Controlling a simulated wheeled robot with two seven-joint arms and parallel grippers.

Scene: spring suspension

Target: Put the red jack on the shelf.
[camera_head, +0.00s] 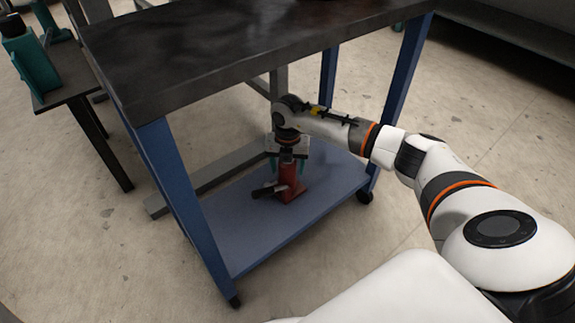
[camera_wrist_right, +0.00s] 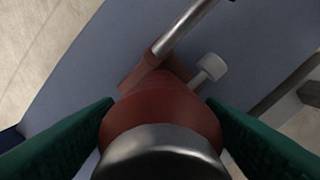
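The red jack (camera_head: 291,181) stands upright on the blue lower shelf (camera_head: 250,230) of a dark-topped table, with its handle pointing left. My right gripper (camera_head: 288,162) points down from above, with its green fingers on either side of the jack's upper part. In the right wrist view the fingers (camera_wrist_right: 160,102) are spread apart and flank the jack (camera_wrist_right: 160,108), whose round metal top is nearest the camera. The fingers look open, though contact with the red body is hard to judge. My left gripper is not in view.
The dark tabletop (camera_head: 240,45) overhangs the shelf, and blue legs (camera_head: 180,190) stand at its corners. A small side table (camera_head: 70,88) at the left holds a teal object (camera_head: 35,65). The shelf's front part is clear.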

